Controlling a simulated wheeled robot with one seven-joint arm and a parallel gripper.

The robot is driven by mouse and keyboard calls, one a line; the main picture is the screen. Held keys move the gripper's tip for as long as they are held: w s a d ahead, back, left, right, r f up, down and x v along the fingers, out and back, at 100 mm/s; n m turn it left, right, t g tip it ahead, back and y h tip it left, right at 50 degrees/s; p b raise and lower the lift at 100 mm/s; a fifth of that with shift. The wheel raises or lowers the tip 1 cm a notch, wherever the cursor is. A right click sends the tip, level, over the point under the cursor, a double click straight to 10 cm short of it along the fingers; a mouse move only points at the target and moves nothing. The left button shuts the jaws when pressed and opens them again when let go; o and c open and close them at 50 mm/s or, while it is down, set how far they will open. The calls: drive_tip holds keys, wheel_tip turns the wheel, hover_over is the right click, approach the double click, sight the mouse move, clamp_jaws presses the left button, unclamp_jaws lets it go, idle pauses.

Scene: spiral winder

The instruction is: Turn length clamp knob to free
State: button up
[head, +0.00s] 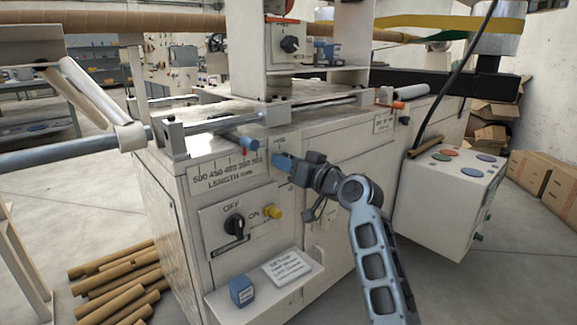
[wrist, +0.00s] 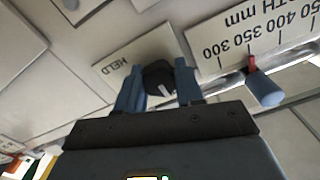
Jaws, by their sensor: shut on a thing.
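The length clamp knob (wrist: 158,75) is a black knob with a white pointer line, on a white plate (wrist: 108,76) marked HELD. In the wrist view my gripper (wrist: 157,84) has one blue finger on each side of the knob and is shut on it. The white line slants toward the gripper body, away from the word HELD. No FREE mark can be read. In the head view my gripper (head: 283,162) is at the machine's front face, right of the length scale (head: 226,172), and the knob is hidden behind it.
A blue handle (wrist: 264,90) with a red pointer sits by the scale, close to my gripper. Below left are a black OFF/ON switch (head: 234,225) and a yellow button (head: 273,212). A shelf (head: 310,268) holds a blue box (head: 242,291) and a card (head: 288,267).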

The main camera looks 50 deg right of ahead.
drive_tip(key=shift+w+a+f, duration=0.15)
drive_tip(key=shift+a+f, duration=0.15)
drive_tip(key=shift+f, duration=0.15)
drive_tip(key=o, duration=0.8)
drive_tip(key=shift+o, duration=1.2)
drive_tip(key=shift+d+r, duration=0.2)
drive_tip(key=shift+r, duration=0.05)
drive_tip(key=p+v, duration=0.1)
drive_tip(key=v, duration=0.7)
drive_tip(key=shift+p, duration=0.3)
